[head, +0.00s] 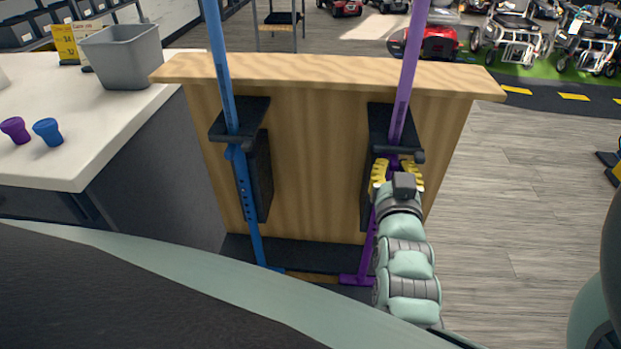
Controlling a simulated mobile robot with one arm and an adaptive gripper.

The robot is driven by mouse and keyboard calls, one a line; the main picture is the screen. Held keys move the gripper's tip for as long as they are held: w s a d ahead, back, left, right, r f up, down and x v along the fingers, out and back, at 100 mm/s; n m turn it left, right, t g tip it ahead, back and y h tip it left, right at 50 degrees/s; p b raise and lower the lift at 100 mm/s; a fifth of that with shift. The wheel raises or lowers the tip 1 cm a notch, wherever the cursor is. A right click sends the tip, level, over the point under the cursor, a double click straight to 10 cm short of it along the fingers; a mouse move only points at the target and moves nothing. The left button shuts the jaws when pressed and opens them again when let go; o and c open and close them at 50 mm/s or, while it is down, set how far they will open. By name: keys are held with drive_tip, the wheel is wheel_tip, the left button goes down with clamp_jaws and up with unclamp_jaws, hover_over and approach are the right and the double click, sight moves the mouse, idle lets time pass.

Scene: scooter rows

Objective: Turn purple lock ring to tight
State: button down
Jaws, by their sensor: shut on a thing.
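The purple pole (404,92) runs down through a black bracket (393,124) on the right of the wooden panel. Its purple lock ring (393,161) sits just under the bracket and shows only in part. My gripper (395,172), with yellow fingers, reaches up from below right. It is shut on the ring, one finger on each side. The gripper's body hides the ring's lower part and some of the pole below. Whether the ring is loose or tight cannot be told.
A blue pole (224,72) with its blue ring (233,152) stands to the left in a similar bracket. A white counter (60,165) on the left holds a grey bin (123,62) and two small cups. The floor to the right is clear.

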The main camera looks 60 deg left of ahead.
drive_tip(key=shift+s+f, duration=0.1)
drive_tip(key=shift+f, duration=0.15)
drive_tip(key=c, duration=0.9)
unclamp_jaws()
drive_tip(key=shift+r, duration=0.15)
drive_tip(key=shift+c, duration=0.2)
drive_tip(key=v, duration=1.1)
drive_tip(key=shift+s+d, duration=0.3)
